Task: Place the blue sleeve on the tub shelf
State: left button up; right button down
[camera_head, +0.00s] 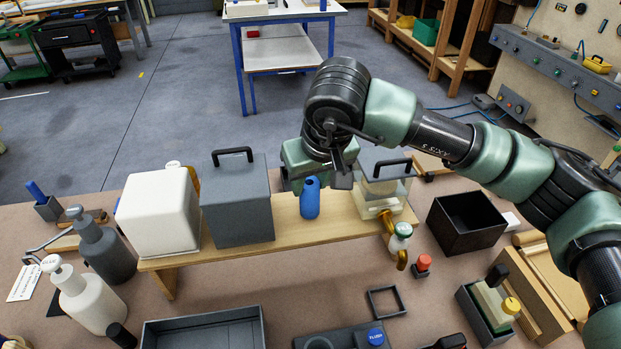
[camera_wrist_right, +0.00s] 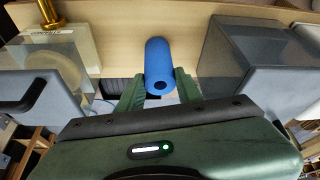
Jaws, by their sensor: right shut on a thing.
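The blue sleeve (camera_head: 310,198) is upright at the tub shelf (camera_head: 290,222), a raised pale wooden board. It is between the dark grey tub (camera_head: 237,205) and the cream tub with a brass tap (camera_head: 372,204). My right gripper (camera_head: 317,180) is shut on the sleeve from behind. In the right wrist view the sleeve (camera_wrist_right: 158,62) sits between the two green fingers (camera_wrist_right: 160,86), with wood beyond it. I cannot tell whether its bottom touches the board. My left gripper is not in view.
A white tub (camera_head: 158,215) stands at the shelf's left end. An open black bin (camera_head: 466,222) is to the right. On the bench in front are two bottles (camera_head: 92,300), a grey tray (camera_head: 205,330), a small square frame (camera_head: 386,301) and a red-topped button (camera_head: 423,262).

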jog(key=shift+f+b, duration=0.2)
jog(key=shift+b, duration=0.1)
jog(key=c, duration=0.9)
grip_release()
jog(key=shift+r, duration=0.1)
jog(key=shift+c, duration=0.2)
jog(key=shift+r+p, duration=0.3)
jog(key=shift+p, duration=0.2)
jog(key=b+v, duration=0.3)
jog(key=v, duration=0.8)
jog(key=shift+s+r, duration=0.3)
jog(key=shift+d+r, duration=0.1)
